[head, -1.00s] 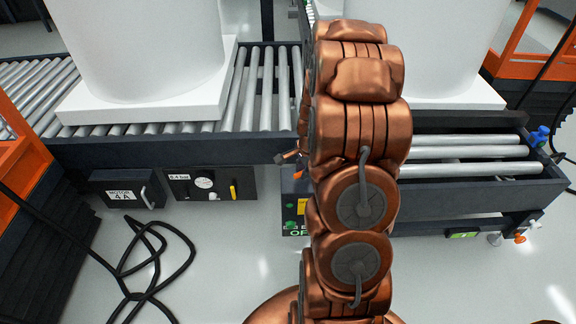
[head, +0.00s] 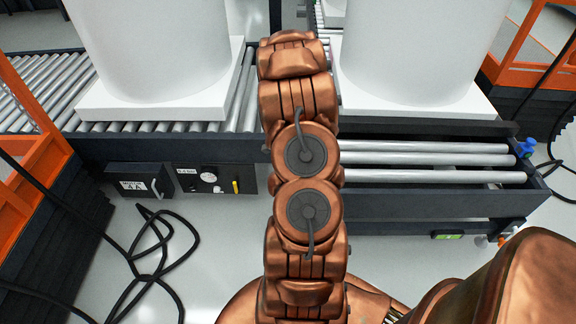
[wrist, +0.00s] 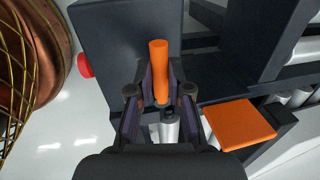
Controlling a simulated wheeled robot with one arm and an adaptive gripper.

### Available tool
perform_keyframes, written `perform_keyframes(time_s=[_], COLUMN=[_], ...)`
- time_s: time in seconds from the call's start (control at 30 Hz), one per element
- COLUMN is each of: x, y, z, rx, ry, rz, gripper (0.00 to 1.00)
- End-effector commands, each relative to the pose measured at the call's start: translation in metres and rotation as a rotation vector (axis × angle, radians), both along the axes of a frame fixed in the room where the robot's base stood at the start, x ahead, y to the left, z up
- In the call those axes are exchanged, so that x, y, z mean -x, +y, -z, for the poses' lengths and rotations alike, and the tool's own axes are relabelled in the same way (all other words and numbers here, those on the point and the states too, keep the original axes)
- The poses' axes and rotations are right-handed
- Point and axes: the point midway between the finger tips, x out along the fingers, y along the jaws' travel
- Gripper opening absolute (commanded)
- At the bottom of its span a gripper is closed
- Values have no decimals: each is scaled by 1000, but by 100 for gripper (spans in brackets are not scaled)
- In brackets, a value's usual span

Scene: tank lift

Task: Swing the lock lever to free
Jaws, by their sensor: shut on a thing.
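An orange cylindrical handle (wrist: 159,58), which looks like the lock lever, stands in the middle of the wrist view. My gripper (wrist: 161,84) is shut on it, with one dark finger on each side. The handle's upper part sticks out past the fingertips. A grey metal cylinder (wrist: 169,128) shows below, between the finger links. The lever's pivot cannot be made out. In the head view my own arm hides both gripper and lever.
In the wrist view, an orange plate (wrist: 240,124) lies right of the gripper and a red knob (wrist: 84,65) to the left. White tanks (head: 150,55) (head: 410,50) stand on the roller conveyor (head: 430,148). Black cable (head: 160,250) loops on the floor at left.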

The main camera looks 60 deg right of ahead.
Motion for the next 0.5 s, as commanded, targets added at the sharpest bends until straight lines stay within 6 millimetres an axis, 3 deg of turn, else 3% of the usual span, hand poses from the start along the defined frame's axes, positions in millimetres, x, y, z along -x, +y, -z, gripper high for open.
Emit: perform_keyframes(time_s=[0.37,0.4,0.5], x=[3,2,2], y=[-1,-1,0], z=[1,1,1], rx=[-2,-1,-1], ry=[1,1,0], rz=[10,10,8], gripper=[0,19,30])
